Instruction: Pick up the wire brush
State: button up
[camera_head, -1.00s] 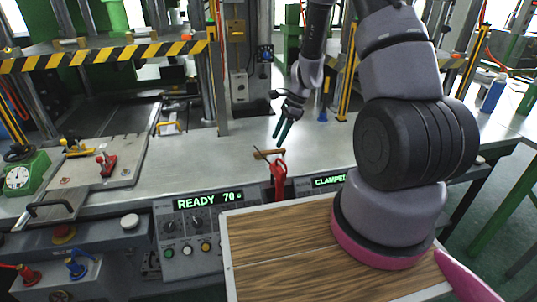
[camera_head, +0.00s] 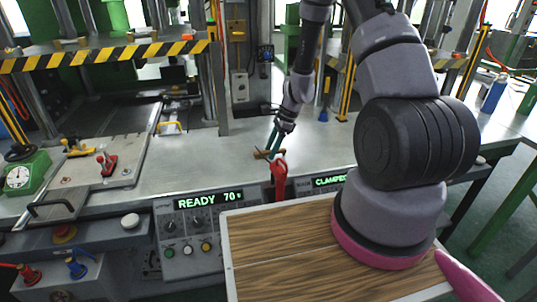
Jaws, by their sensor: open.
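The wire brush (camera_head: 262,154) is a small brown, wooden-looking piece lying on the grey metal bench, just behind the red lever. My gripper (camera_head: 270,146) has its dark green fingers pointing down at the brush, with the tips at or just over it. The jaws are open. The fingers partly cover the brush, and I cannot tell whether they touch it.
A red lever (camera_head: 279,172) stands close in front of the brush, between the READY panel (camera_head: 208,200) and the CLAMPED panel (camera_head: 328,181). A press with a striped guard (camera_head: 110,54) stands at left. The bench (camera_head: 200,165) left of the brush is clear.

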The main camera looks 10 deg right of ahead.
jog(key=shift+f, duration=0.15)
grip_shut()
dwell(0.4)
notch_tip(320, 180, up, 10)
jog(key=shift+r, duration=0.25)
dwell(0.5)
